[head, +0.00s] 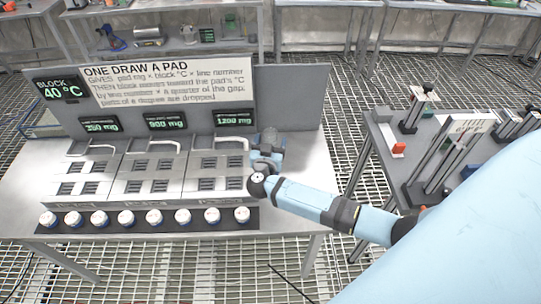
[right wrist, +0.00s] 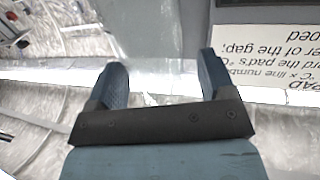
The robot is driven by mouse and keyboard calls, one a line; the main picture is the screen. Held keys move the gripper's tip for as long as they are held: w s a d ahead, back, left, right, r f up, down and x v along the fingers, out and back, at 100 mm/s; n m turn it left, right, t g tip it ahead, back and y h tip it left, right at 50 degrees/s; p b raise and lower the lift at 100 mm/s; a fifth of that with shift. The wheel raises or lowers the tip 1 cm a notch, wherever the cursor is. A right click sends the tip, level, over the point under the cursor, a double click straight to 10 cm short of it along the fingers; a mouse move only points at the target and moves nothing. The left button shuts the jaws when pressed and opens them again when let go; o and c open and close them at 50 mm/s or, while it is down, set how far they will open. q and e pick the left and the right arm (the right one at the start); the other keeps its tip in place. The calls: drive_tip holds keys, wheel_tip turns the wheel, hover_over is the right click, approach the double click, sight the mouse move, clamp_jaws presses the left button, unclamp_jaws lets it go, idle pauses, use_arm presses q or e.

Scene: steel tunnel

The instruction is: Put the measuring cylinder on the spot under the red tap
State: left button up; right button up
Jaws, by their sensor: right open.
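I cannot make out a measuring cylinder or a red tap in either view. My right gripper (head: 266,148) is at the right end of the bench-top unit (head: 150,178), close to the upright panel and below the 1200 mg display (head: 234,120). In the right wrist view the two fingers of this gripper (right wrist: 162,75) stand wide apart. Pale, glassy streaks show between them, and I cannot tell what they are. My left gripper is out of view.
White bent pipes (head: 90,146) stick out above slotted grey pads. Several white-and-blue round pots (head: 127,217) line the front. A sign (head: 165,85) stands behind. A side table (head: 383,122) at right carries stands and a red-and-white item (head: 398,150).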

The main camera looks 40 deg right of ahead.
clamp_jaws()
drive_tip(key=shift+r, duration=0.1)
